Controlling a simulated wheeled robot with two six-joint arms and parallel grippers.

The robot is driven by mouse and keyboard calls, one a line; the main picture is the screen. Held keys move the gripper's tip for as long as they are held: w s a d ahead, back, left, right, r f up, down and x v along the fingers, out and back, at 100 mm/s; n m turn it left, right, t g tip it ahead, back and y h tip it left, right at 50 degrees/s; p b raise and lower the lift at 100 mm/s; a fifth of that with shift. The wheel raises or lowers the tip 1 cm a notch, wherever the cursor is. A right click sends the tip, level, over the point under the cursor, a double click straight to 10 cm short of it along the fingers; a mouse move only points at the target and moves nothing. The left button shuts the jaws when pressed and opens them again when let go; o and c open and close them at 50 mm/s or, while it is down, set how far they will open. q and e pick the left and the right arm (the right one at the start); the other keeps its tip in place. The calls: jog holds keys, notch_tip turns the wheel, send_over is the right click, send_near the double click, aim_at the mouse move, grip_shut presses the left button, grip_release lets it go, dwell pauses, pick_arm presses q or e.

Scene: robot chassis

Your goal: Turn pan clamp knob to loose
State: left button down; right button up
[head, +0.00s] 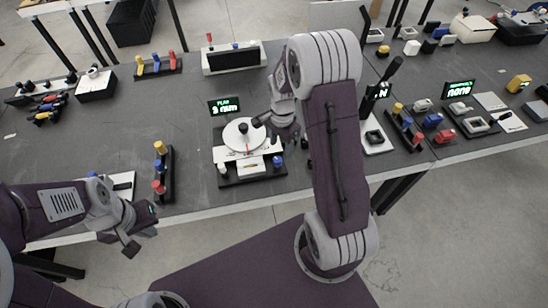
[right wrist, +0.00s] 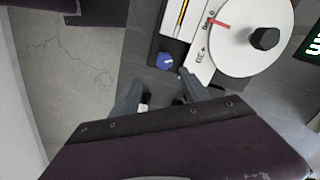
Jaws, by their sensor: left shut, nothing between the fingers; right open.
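The dial device (head: 252,178) stands on the table with a white round plate, a black knob on top and a display behind it. A small blue knob (head: 277,161) is on its front right; it also shows in the right wrist view (right wrist: 166,61). A white knob (head: 222,168) is at its front left. I cannot read which knob is the pan clamp. My right gripper (right wrist: 161,84) is open, its fingers just short of the blue knob, apart from it. In the head view it is partly hidden by my arm. My left gripper (head: 142,238) is shut and empty near the front edge.
A display (head: 223,106) stands behind the device. A row of coloured knobs (head: 161,170) is to its left. A black lever panel (head: 376,130) and a red-and-yellow knob strip (head: 405,128) are to the right.

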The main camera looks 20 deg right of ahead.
aim_at(277, 159)
jog(key=f, duration=0.5)
jog(key=w+f, duration=0.1)
jog(key=f, duration=0.2)
jog(key=shift+a, duration=0.4)
jog(key=shift+s+d+f, duration=0.1)
jog(key=shift+s+f, duration=0.05)
jog(key=shift+f, duration=0.25)
grip_shut()
